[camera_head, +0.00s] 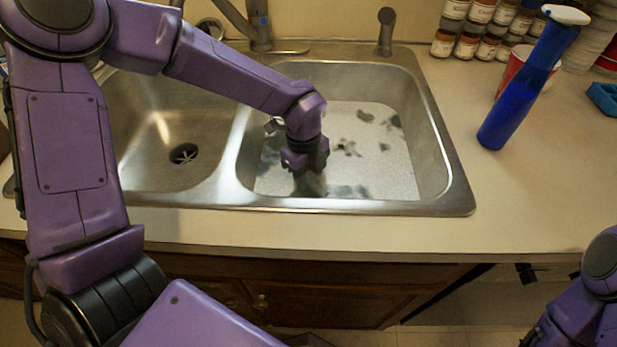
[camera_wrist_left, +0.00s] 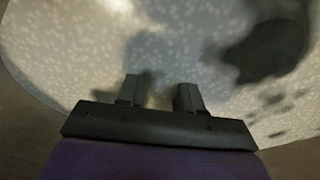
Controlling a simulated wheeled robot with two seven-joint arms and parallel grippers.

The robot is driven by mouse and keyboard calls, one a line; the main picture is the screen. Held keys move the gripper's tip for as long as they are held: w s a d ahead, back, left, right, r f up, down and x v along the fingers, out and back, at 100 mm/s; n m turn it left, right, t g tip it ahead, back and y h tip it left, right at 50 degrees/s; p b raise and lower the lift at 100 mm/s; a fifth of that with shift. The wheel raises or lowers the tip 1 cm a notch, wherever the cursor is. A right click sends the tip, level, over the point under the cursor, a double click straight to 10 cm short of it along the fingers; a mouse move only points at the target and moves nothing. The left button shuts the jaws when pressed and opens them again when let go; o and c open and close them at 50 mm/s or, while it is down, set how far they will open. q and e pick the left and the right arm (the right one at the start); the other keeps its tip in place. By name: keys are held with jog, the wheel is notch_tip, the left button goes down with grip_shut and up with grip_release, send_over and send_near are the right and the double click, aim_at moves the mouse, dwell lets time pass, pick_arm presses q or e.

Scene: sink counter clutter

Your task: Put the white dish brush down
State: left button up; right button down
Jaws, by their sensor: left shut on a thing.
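My left gripper (camera_head: 305,168) reaches down into the right sink basin (camera_head: 432,150), low over its pale, dark-blotched bottom. In the left wrist view its two dark fingers (camera_wrist_left: 160,95) stand a small gap apart, with a dim sliver of something between them. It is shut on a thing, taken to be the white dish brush. The brush's shape cannot be made out in either view; the gripper and the pale background hide it. Whether it touches the basin bottom cannot be told.
The left basin (camera_head: 150,135) is empty, with a drain. A faucet (camera_head: 260,28) stands behind. On the right counter stand a blue bottle (camera_head: 505,120) with a white top, a red cup (camera_head: 514,68) and spice jars (camera_head: 465,45). The front right counter is clear. My right arm shows at lower right.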

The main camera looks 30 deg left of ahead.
pick_arm(q)
jog(key=shift+s+f, duration=0.1)
jog(key=o, duration=1.1)
jog(key=shift+c, duration=0.2)
notch_tip(320, 180, up, 12)
jog(key=a, duration=0.1)
jog(key=shift+w+r+p, duration=0.2)
jog(key=shift+w+p, duration=0.05)
jog(key=shift+p, duration=0.1)
jog(key=shift+a, duration=0.1)
